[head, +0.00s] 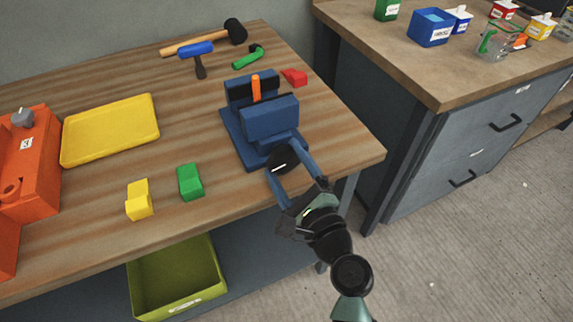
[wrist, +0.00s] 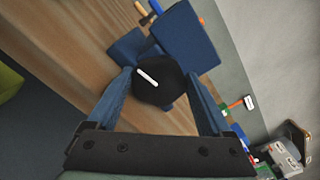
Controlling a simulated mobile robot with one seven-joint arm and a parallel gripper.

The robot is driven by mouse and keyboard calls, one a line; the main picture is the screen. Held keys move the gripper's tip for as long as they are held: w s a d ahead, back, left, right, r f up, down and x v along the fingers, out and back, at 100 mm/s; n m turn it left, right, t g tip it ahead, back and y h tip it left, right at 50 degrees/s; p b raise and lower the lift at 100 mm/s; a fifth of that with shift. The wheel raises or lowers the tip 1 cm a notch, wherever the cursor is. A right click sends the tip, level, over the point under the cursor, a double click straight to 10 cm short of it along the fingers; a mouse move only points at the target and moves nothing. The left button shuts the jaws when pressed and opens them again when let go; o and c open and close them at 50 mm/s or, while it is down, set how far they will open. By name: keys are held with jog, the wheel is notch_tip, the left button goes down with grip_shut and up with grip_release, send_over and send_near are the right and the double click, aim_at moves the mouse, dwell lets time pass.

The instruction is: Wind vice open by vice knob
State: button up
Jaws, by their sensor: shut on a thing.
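The blue vice (head: 268,118) stands near the right front corner of the wooden table, with an orange piece (head: 256,88) upright between its jaws. Its black round vice knob (head: 283,158) faces the front edge. My gripper (head: 289,162) has its two blue fingers on either side of the knob and is shut on it. In the wrist view, the knob (wrist: 158,88) with a white mark sits between the fingertips, and the blue vice (wrist: 186,35) is behind it. Part of the knob is hidden by a finger in the head view.
A green block (head: 190,182) and a yellow block (head: 139,200) lie left of the vice. A yellow tray (head: 110,130) and an orange toolbox (head: 38,165) are farther left. Hammers (head: 197,50) and a red piece (head: 295,77) lie behind. A drawer cabinet (head: 440,140) stands right.

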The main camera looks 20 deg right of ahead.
dwell(0.4)
jog(key=o, duration=1.1)
jog(key=shift+o, duration=0.2)
jog(key=m+p, duration=0.2)
jog(key=m, duration=0.1)
jog(key=m+p, duration=0.1)
jog(key=shift+d+r+m, duration=0.15)
jog(key=shift+r+m, duration=0.15)
jog(key=shift+m, duration=0.1)
jog(key=m+p, duration=0.2)
jog(key=m, duration=0.2)
jog(key=shift+d+m, duration=0.15)
jog(key=shift+m, duration=0.25)
jog(key=s, duration=1.3)
jog(key=shift+d+f, duration=0.2)
